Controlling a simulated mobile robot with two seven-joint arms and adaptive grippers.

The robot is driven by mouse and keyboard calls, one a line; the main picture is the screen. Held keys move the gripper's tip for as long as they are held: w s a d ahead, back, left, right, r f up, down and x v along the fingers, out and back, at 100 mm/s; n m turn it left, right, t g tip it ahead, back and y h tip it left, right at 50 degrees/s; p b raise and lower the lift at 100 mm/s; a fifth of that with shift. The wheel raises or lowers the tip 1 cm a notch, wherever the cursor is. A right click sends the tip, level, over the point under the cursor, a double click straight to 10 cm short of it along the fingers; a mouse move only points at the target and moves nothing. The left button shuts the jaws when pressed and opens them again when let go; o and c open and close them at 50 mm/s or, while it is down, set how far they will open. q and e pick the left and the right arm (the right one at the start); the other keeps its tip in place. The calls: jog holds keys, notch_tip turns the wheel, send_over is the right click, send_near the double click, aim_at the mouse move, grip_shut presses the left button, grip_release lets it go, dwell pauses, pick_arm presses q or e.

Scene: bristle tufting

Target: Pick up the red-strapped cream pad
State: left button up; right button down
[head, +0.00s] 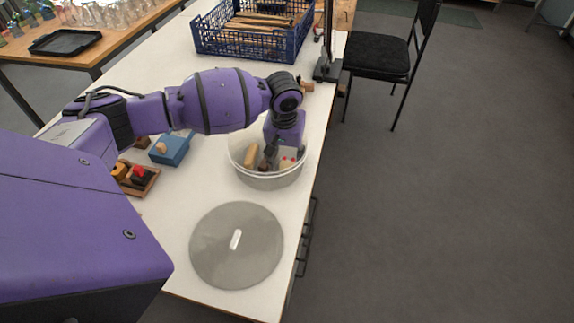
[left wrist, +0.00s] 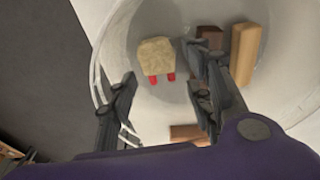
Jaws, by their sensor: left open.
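The cream pad with two red straps (left wrist: 156,54) lies in a round white tub (left wrist: 122,45), against a pale inner floor. In the head view the pad (head: 287,165) shows partly at the tub's right side, with red spots on it. My left gripper (head: 270,152) reaches down into the tub from above. In the left wrist view its fingers (left wrist: 160,68) are apart, and the pad appears between and beyond them. Nothing is held. I cannot tell the remaining height to the pad. My right gripper is out of view.
Wooden blocks (left wrist: 244,54) lie in the tub to the pad's right. A grey round lid (head: 222,262) lies on the white table in front. A blue box (head: 170,149) and a small wooden tray (head: 151,183) stand left. A blue crate (head: 228,45) stands behind.

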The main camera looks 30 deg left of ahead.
aim_at(287, 165)
pick_arm(q)
jog(key=f, duration=0.2)
jog(key=shift+w+f, duration=0.2)
jog(key=shift+f, duration=0.15)
jog(key=c, duration=0.9)
